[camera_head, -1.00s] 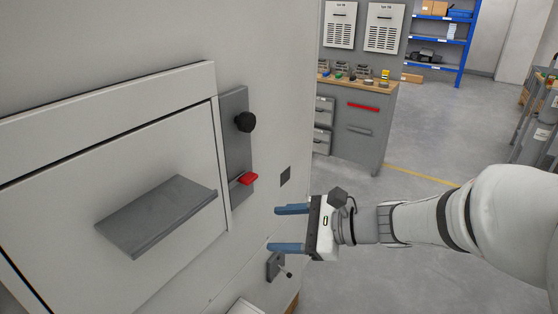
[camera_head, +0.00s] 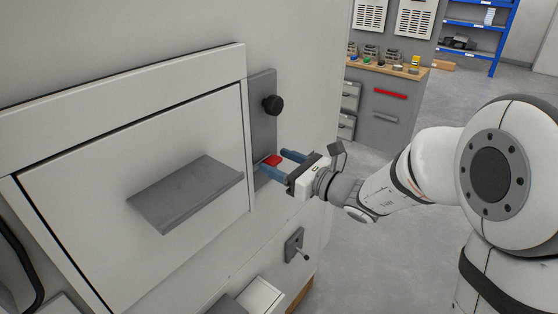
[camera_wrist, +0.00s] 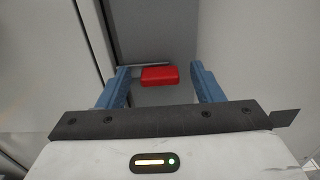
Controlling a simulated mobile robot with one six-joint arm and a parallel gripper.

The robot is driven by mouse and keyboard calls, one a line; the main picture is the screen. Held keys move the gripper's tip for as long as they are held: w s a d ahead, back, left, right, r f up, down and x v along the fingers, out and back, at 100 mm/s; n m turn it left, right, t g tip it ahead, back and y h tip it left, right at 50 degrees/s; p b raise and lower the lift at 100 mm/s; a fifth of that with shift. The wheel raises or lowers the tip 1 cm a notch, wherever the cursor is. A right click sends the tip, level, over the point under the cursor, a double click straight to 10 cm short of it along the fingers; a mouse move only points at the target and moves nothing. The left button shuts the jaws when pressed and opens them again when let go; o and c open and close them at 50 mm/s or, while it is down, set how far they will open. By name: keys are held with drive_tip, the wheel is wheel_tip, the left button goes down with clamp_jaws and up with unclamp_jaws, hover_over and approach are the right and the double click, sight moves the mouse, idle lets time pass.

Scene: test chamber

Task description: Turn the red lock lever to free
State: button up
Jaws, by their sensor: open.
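The red lock lever (camera_head: 273,160) sticks out from the lower part of a grey upright plate (camera_head: 262,125) on the white cabinet face. My gripper (camera_head: 282,163) is open, its two blue fingers reaching toward the plate on either side of the lever. In the wrist view the red lever (camera_wrist: 159,76) lies between and a little beyond the fingers of my gripper (camera_wrist: 163,82), nearer the left finger. I see a gap to the right finger; contact on the left cannot be told.
A black knob (camera_head: 273,105) stands on the plate above the lever. A grey slanted handle shelf (camera_head: 186,192) juts from the door at left. A grey bracket with a small lever (camera_head: 295,245) is below my gripper. A workbench (camera_head: 395,85) stands behind.

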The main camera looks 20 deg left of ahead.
drive_tip(key=shift+a, duration=0.2)
drive_tip(key=shift+c, duration=0.3)
drive_tip(key=c, duration=0.9)
drive_tip(key=shift+c, duration=0.2)
